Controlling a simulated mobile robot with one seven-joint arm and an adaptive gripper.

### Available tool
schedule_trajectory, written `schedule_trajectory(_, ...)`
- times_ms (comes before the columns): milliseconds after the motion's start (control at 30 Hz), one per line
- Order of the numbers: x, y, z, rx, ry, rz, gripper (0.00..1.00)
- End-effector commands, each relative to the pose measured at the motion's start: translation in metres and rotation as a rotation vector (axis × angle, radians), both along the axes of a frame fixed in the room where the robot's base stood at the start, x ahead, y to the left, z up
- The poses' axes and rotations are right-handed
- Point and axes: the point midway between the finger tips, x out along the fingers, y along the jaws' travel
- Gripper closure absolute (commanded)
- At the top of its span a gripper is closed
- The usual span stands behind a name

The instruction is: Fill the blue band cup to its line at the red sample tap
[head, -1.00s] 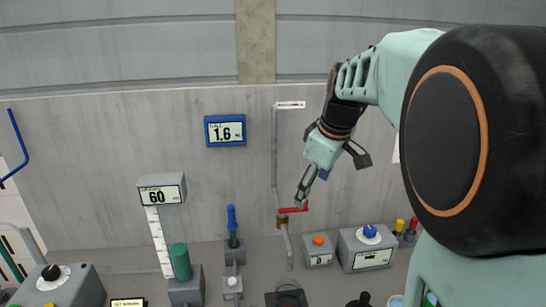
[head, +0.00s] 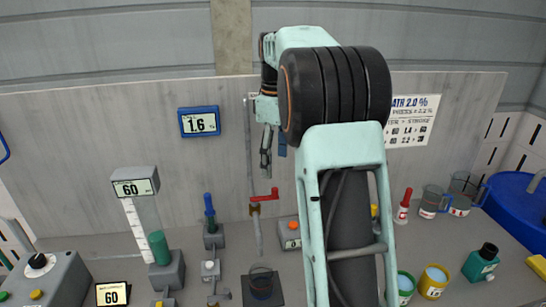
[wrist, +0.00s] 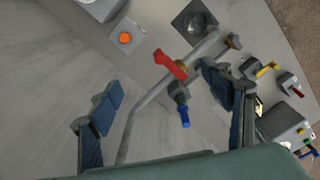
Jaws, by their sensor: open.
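The red sample tap has a red lever handle (head: 265,197) on a grey pipe against the back panel. In the wrist view the handle (wrist: 170,64) lies between and beyond my fingers. A clear cup (head: 262,284) stands on a dark square pad below the spout; it also shows in the wrist view (wrist: 195,24). Its band colour and fill level are too small to tell. My gripper (head: 265,164) is open and empty, just above the handle, apart from it. Its fingers show wide apart in the wrist view (wrist: 165,105).
A blue-handled valve (head: 210,210) stands left of the tap. A green cup (head: 404,285) and a yellow cup (head: 433,280) are at right, with a green bottle (head: 481,262) and glass jugs (head: 433,203) behind. A grey box with an orange button (head: 292,226) is right of the tap.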

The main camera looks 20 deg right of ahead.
Motion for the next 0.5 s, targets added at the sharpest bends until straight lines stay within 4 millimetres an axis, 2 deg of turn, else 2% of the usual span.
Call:
schedule_trajectory(100,0.000,0.000,-0.018,0.000,0.000,0.000,0.28)
schedule_trajectory(500,0.000,0.000,-0.062,0.000,0.000,0.000,0.28)
